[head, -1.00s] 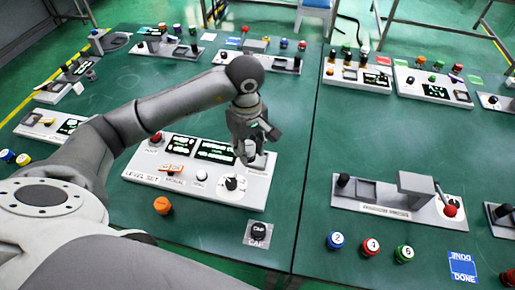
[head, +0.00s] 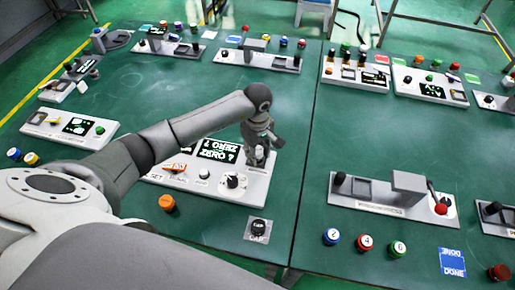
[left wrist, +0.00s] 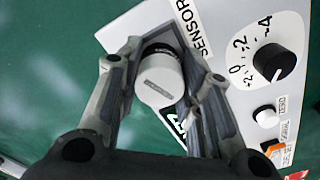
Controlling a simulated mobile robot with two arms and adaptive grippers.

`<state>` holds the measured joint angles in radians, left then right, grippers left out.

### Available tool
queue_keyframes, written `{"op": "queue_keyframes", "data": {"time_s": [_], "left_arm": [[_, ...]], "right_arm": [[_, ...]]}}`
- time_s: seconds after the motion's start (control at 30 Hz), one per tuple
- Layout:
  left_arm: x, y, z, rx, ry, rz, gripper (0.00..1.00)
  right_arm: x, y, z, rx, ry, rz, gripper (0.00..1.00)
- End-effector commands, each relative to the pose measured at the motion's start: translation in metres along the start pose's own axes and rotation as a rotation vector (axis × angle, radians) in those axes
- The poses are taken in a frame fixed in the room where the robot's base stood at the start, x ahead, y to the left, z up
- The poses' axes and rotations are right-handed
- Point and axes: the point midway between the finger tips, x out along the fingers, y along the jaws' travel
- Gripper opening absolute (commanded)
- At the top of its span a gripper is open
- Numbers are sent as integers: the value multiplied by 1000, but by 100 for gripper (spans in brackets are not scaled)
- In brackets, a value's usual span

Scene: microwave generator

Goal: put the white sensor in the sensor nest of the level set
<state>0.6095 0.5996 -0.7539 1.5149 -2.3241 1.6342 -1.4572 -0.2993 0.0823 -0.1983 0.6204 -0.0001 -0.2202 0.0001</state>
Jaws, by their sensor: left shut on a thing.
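The white sensor (left wrist: 160,80) is a short white cylinder between the fingers of my left gripper (left wrist: 165,62) in the left wrist view. My left gripper (head: 262,150) is shut on it, over the back right end of the level set (head: 262,188) in the head view. The level set is a white panel with a screen, a black knob and small buttons. Its SENSOR label (left wrist: 202,37) lies just beside the sensor in the left wrist view. The sensor nest is hidden by the sensor and fingers; I cannot tell whether the sensor touches it. My right gripper is not in view.
A black cap (head: 258,228) on a small plate and an orange button (head: 167,202) are in front of the level set. Another panel with a red-tipped lever (head: 440,207) stands to the right. Bare green table lies between them. My arm covers the level set's left part.

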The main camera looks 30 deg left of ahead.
Motion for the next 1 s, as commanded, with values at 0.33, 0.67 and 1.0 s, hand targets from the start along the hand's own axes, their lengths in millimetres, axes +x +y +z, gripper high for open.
{"op": "queue_keyframes", "data": {"time_s": [0.33,0.67,1.0], "left_arm": [[4,0,0,1,0,1,35],[3,0,0,0,-1,0,56],[-12,2,0,1,1,5,56]], "right_arm": [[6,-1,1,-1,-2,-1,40],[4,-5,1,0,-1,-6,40],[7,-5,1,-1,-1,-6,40]]}}
